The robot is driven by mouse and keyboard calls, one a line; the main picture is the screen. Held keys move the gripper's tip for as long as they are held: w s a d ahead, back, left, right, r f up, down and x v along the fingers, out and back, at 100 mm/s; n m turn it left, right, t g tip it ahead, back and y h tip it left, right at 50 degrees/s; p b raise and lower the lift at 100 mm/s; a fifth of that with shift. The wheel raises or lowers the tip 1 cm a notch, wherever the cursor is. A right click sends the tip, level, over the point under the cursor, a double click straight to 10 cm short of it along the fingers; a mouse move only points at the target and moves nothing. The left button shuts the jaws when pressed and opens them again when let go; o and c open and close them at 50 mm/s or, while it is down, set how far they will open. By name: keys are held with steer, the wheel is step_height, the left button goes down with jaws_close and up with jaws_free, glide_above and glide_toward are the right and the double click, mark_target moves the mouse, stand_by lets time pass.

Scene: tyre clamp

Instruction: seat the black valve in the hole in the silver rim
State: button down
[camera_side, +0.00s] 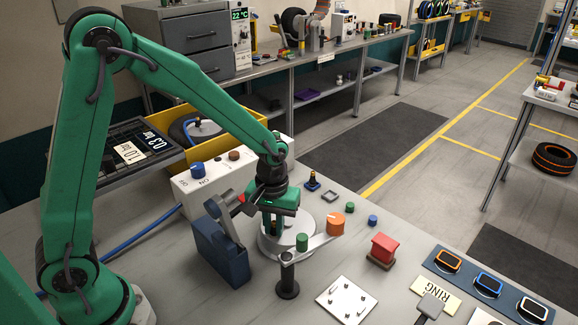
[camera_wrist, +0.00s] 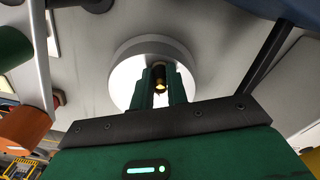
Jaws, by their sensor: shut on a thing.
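The silver rim (camera_side: 301,222) is a round disc on the bench. It also shows in the wrist view (camera_wrist: 124,80), behind the fingers. My gripper (camera_side: 274,226) points down over the rim. In the wrist view my gripper (camera_wrist: 161,84) is shut on a small dark piece with a brass-coloured end, which I take to be the black valve (camera_wrist: 160,83). The fingers hide most of the valve. I cannot see the hole, nor tell whether the valve touches the rim.
A dark blue clamp block (camera_side: 222,250) stands left of the rim. A black post (camera_side: 288,277) with a pale arm carrying a green knob (camera_side: 302,242) and an orange knob (camera_side: 336,223) stands close in front. A white box (camera_side: 196,190) is behind, a red block (camera_side: 381,250) to the right.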

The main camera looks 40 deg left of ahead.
mark_target(273, 223)
steer(key=shift+f, duration=0.1)
steer(key=c, duration=1.4)
jaws_free()
step_height(273, 223, up, 12)
steer(key=shift+r, duration=0.1)
steer(key=shift+r, duration=0.1)
